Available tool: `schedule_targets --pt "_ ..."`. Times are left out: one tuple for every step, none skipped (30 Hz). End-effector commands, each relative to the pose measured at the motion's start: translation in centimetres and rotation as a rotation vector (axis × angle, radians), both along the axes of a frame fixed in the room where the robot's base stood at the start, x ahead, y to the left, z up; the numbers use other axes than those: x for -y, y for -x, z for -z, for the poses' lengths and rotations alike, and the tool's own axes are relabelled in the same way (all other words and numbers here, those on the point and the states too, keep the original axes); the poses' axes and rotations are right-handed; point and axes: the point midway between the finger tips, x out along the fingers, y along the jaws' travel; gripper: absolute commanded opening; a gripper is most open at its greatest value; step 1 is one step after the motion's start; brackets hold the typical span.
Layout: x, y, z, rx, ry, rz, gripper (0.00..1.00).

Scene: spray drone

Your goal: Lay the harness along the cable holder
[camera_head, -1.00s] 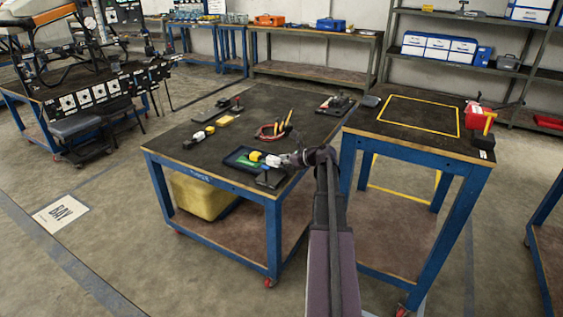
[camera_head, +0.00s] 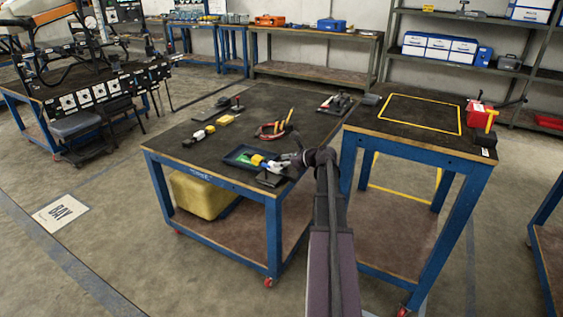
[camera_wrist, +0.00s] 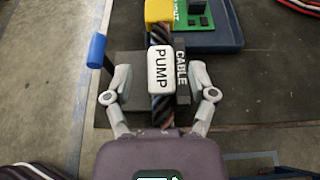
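The harness is a dark striped cable with a white PUMP piece (camera_wrist: 160,68) and a yellow piece (camera_wrist: 158,11). In the wrist view it runs lengthwise over the dark cable holder (camera_wrist: 124,62), beside the wall marked CABLE (camera_wrist: 181,68). A blue-capped post (camera_wrist: 97,50) stands at the holder's left. My gripper (camera_wrist: 160,75) is open, its fingers on either side of the PUMP piece with gaps visible. The cable's near end is hidden under my gripper body. In the head view, my gripper (camera_head: 294,160) is over the workbench's near right corner, by the yellow piece (camera_head: 257,160).
A blue tray (camera_wrist: 228,38) with a green board (camera_wrist: 195,14) lies just beyond the holder. A second bench (camera_head: 418,143) with a yellow outline stands at the right.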

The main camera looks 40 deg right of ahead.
Motion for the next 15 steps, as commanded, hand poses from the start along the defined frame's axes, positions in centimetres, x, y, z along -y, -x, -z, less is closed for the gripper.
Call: schedule_targets --pt "0.00 0.00 0.00 0.000 0.000 0.000 0.76" --pt "0.00 0.00 0.00 0.000 0.000 0.000 0.76" --pt "0.00 0.00 0.00 0.000 0.000 0.000 0.76" --pt "0.00 0.00 0.00 0.000 0.000 0.000 0.76" --pt "0.00 0.00 0.00 0.000 0.000 0.000 0.76" --pt "0.00 0.00 0.00 0.000 0.000 0.000 0.76" --pt "0.00 0.00 0.00 0.000 0.000 0.000 0.76" --pt "0.00 0.00 0.00 0.000 0.000 0.000 0.76" --pt "0.00 0.00 -0.02 0.000 0.000 0.000 0.76" --pt "0.00 0.00 -0.05 0.000 0.000 0.000 0.76" --pt "0.00 0.00 -0.09 0.000 0.000 0.000 0.76" --pt "0.00 0.00 -0.15 0.000 0.000 0.000 0.76" --pt "0.00 -0.01 -0.22 0.000 0.000 0.000 0.76" --pt "-0.01 0.01 -0.30 0.000 0.000 0.000 0.76" --pt "0.00 0.00 -0.44 0.000 0.000 0.000 0.76"
